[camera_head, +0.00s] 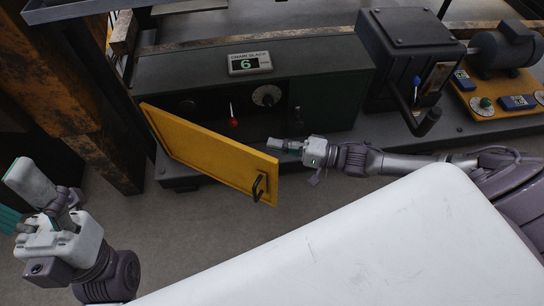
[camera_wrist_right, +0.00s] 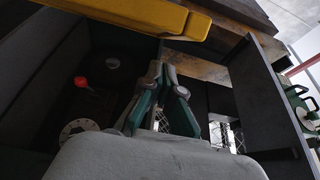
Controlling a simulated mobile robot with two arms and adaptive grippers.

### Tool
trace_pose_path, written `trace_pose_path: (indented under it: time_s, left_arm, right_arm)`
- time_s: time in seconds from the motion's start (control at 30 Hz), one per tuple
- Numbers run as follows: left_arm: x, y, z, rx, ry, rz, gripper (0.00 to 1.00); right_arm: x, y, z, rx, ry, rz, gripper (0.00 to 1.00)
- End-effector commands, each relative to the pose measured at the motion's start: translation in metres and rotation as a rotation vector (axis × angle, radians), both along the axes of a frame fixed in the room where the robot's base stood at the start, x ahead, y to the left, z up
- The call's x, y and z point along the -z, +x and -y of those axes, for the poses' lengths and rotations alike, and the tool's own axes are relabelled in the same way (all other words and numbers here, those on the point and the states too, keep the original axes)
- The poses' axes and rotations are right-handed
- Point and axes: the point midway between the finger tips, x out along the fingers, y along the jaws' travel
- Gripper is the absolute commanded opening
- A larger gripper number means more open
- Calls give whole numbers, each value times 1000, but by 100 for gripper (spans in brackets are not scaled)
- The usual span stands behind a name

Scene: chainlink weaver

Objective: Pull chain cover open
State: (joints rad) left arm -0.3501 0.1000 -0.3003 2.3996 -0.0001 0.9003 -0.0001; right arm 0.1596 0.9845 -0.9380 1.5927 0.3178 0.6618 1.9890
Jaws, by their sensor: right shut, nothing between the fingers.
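The yellow chain cover (camera_head: 205,150) stands swung outward from the dark green machine housing (camera_head: 330,80), with its left edge at the housing. Its dark handle (camera_head: 258,187) is on the outer face near the free edge. My right gripper (camera_head: 272,144) is shut and empty, just beyond the cover's free edge, in front of the opening and apart from the handle. In the right wrist view the closed fingers (camera_wrist_right: 164,72) point toward the cover's yellow edge (camera_wrist_right: 150,14). My left gripper (camera_head: 38,185) is at the lower left, far from the cover; its finger opening is unclear.
Inside the opening are a red-tipped lever (camera_head: 233,122) and a pale dial (camera_head: 266,95). A box with a crank handle (camera_head: 428,122) stands to the right. A rusty post (camera_head: 95,120) rises on the left.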

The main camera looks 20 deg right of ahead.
Motion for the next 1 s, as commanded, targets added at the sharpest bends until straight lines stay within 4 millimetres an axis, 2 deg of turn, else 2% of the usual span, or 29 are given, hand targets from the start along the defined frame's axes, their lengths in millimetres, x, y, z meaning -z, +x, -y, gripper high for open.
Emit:
trace_pose_path:
  time_s: [0.03,0.23,0.77,1.0]
  left_arm:
    - [2,0,0,0,0,0,62]
    - [4,1,0,0,2,0,62]
    - [-1,1,1,0,2,13,62]
    - [-8,0,0,0,-1,-1,62]
  right_arm:
    - [4,-10,-7,-3,2,-10,0]
    - [2,-21,-21,-1,0,-8,0]
    - [1,-23,-26,1,-1,-6,0]
    - [-1,-28,-39,25,3,-10,0]
